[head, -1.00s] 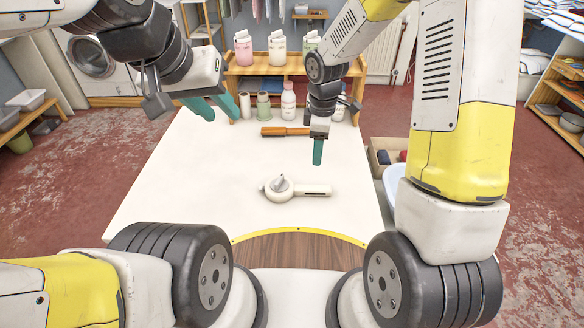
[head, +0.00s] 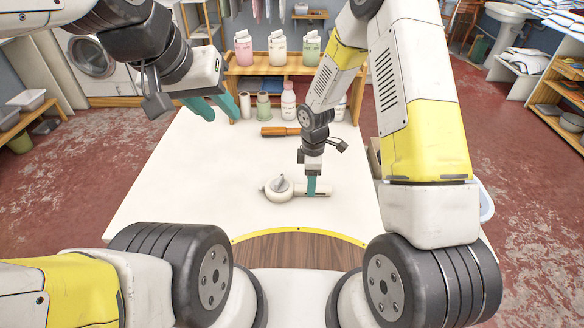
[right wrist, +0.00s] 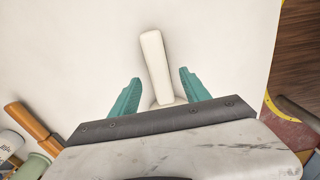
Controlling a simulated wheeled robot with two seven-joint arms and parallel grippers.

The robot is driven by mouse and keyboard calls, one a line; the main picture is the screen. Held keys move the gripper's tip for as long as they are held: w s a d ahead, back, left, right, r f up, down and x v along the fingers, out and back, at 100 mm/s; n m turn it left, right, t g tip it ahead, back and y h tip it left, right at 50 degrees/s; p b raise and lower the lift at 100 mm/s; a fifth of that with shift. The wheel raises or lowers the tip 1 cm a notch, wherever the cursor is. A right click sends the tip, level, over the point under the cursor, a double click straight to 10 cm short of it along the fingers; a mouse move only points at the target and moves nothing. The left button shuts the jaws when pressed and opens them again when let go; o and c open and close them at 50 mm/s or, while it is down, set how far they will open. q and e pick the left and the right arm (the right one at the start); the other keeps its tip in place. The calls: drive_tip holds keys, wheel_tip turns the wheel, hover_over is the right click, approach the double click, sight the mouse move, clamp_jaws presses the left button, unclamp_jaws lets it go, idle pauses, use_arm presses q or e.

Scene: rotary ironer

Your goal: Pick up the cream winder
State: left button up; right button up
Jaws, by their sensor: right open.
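The cream winder (head: 280,189) lies flat on the white table, with a round knobbed body at its left and a straight handle to the right. My right gripper (head: 312,193) points down over the handle. In the right wrist view the handle (right wrist: 155,60) shows between the two teal fingers of my right gripper (right wrist: 159,92), with a gap on each side. The rest of the winder is mostly hidden by the gripper's body there. My left gripper (head: 214,108) hangs over the table's far left part, its teal fingers apart and empty.
An orange-brown handled tool (head: 280,131) lies farther back on the white table (head: 180,190). The table's left part is clear.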

wheel_tip(320, 180, down, 2)
drive_tip(key=shift+f, duration=0.15)
clamp_jaws()
idle(0.3)
wheel_tip(320, 180, up, 10)
idle(0.4)
wheel_tip(320, 180, down, 7)
idle(0.4)
